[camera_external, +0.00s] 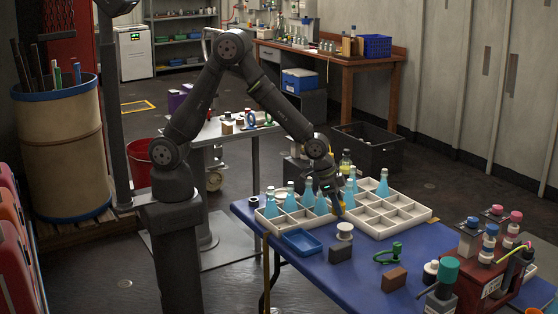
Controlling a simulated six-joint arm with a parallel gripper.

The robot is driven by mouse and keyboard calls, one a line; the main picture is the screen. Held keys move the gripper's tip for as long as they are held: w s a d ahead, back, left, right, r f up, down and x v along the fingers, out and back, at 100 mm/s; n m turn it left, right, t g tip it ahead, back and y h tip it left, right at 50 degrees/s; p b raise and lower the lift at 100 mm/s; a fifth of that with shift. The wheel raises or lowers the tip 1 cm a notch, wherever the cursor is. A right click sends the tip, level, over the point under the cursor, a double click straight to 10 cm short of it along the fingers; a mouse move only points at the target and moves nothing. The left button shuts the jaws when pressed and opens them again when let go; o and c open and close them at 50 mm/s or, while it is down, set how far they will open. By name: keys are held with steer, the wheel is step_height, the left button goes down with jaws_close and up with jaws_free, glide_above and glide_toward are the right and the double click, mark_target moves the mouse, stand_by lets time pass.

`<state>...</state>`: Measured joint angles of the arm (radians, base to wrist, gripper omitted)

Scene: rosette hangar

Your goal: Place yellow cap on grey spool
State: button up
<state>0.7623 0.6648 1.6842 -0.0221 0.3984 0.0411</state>
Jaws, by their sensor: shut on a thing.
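My gripper (338,208) points down over the blue table, between the flasks in the white divided tray and a pale spool. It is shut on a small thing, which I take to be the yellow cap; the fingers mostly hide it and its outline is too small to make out. The pale grey-white spool (345,231) stands upright on the table, just below and right of the fingertips in the picture. I see a gap between them, but cannot tell the exact height. A dark spool with a light rim (254,202) stands at the table's left corner.
The white divided tray (408,223) holds several blue flasks (321,203). A blue dish (300,241), a dark block (340,253), a green clamp (389,253) and a brown block (394,279) lie nearby. A red box (485,283) with capped posts stands at the right.

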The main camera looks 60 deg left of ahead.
glide_above(350, 227)
steer(key=a, duration=0.1)
steer(key=f, duration=0.1)
steer(key=s+f, duration=0.1)
steer(key=f, duration=0.1)
steer(key=shift+a+f, duration=0.15)
steer(key=shift+f, duration=2.1)
steer(key=shift+f, duration=0.15)
steer(key=o, duration=0.9)
steer(key=shift+r, duration=0.55)
steer(key=v, duration=1.1)
steer(key=shift+s+a, duration=0.1)
steer(key=shift+a, duration=0.05)
